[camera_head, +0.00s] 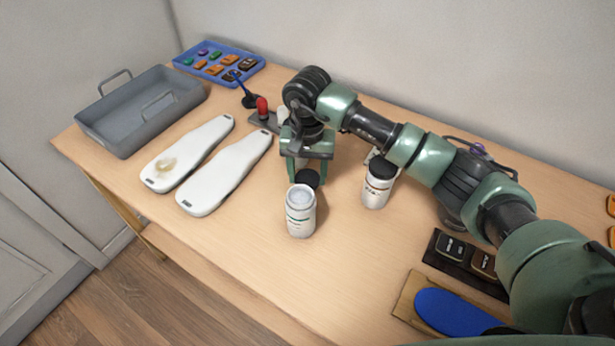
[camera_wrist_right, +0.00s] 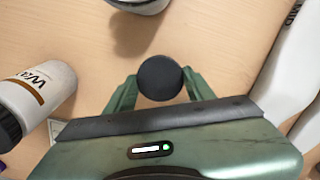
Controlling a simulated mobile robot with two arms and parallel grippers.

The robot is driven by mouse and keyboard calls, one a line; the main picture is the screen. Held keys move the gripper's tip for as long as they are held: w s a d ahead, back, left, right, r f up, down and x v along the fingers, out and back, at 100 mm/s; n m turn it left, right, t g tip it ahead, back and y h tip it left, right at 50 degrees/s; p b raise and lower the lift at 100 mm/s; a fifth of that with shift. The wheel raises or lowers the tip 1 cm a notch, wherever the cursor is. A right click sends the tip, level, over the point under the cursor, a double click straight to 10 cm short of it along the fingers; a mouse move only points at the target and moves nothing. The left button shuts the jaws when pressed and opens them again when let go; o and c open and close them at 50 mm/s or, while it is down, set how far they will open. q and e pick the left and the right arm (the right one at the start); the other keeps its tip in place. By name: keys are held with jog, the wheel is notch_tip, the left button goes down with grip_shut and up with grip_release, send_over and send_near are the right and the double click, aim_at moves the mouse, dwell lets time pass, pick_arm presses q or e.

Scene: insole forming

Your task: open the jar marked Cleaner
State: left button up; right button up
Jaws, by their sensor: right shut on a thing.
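An uncapped white jar (camera_head: 300,212) with a green band stands upright near the table's front; its pale inside shows from above. Its lettering is too small to read. Part of it shows at the top of the right wrist view (camera_wrist_right: 140,3). My right gripper (camera_head: 307,178) is just behind this jar, shut on a round black lid (camera_wrist_right: 160,78). The lid is apart from the jar, and a shadow lies on the table near it. My left gripper is not in view.
A second white jar (camera_head: 378,184), black-capped and partly lettered "Wa" in the wrist view (camera_wrist_right: 34,98), stands right of my gripper. Two white insole forms (camera_head: 225,175), a grey tray (camera_head: 140,112) and a blue organiser (camera_head: 218,63) lie left. A blue insole (camera_head: 450,310) lies front right.

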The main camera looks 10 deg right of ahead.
jog(key=shift+f, duration=1.15)
jog(key=shift+f, duration=0.2)
jog(key=o, duration=1.5)
